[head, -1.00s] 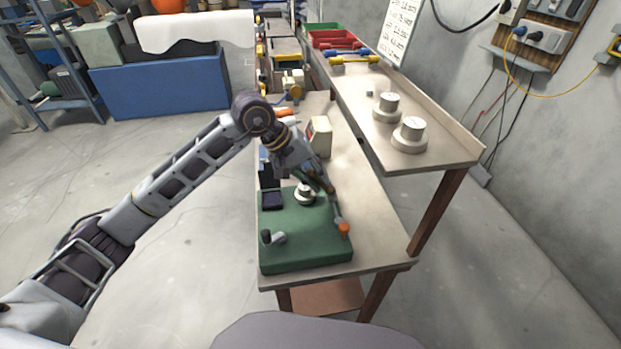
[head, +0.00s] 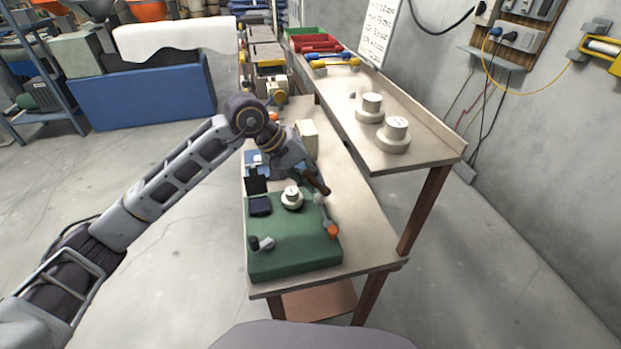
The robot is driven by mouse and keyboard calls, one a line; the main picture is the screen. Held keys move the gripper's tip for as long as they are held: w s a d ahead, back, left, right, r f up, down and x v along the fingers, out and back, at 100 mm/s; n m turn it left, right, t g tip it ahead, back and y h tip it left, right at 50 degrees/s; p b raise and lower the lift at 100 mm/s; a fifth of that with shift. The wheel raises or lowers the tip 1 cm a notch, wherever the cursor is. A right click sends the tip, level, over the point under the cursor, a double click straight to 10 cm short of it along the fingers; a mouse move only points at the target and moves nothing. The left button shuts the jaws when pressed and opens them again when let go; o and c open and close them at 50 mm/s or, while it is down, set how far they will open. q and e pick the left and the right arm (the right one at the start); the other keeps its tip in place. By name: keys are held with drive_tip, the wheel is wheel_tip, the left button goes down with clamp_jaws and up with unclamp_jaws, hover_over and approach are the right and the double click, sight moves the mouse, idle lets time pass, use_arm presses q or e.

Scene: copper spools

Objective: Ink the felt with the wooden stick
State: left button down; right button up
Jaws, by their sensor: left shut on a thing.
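My left gripper (head: 308,176) is shut on a slim brown stick (head: 322,187), which it holds tilted over the far right part of a green block (head: 295,257). A small pale piece (head: 318,198) shows beside the stick's lower end; I cannot tell whether they touch. A white stepped spool (head: 292,198) stands on the block, left of the gripper and apart from it. A dark square pad (head: 260,206), with a dark upright lid-like panel (head: 256,181) behind it, sits at the block's far left. I cannot tell for sure which part is the felt. My right gripper is not in view.
A beige box (head: 308,138) stands behind my gripper. The raised shelf (head: 420,148) at right holds two white stepped spools (head: 394,135). The bench (head: 355,230) right of the block is clear.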

use_arm(q)
drive_tip(key=shift+r+p, duration=0.45)
drive_tip(key=shift+r, duration=2.2)
drive_tip(key=shift+r, duration=0.1)
drive_tip(key=shift+r, duration=1.4)
